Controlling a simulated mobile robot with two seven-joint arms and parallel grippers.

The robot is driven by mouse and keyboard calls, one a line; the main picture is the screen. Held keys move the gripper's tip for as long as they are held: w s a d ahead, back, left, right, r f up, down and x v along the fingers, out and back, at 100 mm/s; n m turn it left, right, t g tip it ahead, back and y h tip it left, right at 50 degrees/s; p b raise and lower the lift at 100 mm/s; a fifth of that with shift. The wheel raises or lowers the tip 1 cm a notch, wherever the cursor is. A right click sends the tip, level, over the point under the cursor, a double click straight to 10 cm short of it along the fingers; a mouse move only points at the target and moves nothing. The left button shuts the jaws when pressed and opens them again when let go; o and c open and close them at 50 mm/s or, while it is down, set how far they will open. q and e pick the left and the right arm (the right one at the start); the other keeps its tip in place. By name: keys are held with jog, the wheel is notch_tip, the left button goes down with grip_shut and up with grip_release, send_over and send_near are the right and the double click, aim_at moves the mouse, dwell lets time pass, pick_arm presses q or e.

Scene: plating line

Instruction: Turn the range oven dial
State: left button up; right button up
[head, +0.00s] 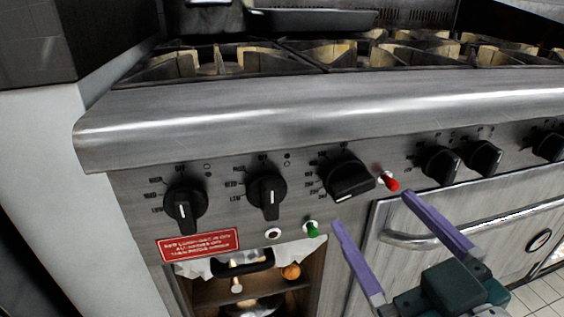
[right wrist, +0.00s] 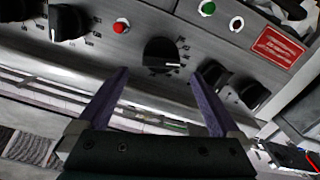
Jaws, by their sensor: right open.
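The range oven dial (head: 350,177) is a large black knob with numbered markings on the steel front panel. The dial also shows in the right wrist view (right wrist: 160,54), beyond and between my fingertips. My right gripper (head: 372,208) is open and empty, with its two purple fingers reaching toward the panel below the dial. Its fingers also show in the right wrist view (right wrist: 158,74), on either side of the dial's lower part; whether they touch it I cannot tell. My left gripper is not in view.
A red button (head: 391,183) sits right of the dial, a green button (head: 313,229) below left. Smaller black knobs (head: 267,192) flank it along the panel. A steel rail (head: 300,108) juts out above. An oven door handle (head: 410,240) is at lower right.

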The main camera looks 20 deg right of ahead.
aim_at(357, 192)
jog(key=w+b, duration=0.1)
jog(key=w, duration=0.6)
jog(key=shift+d, duration=0.15)
jog(key=shift+c, duration=0.2)
jog(key=c, duration=1.2)
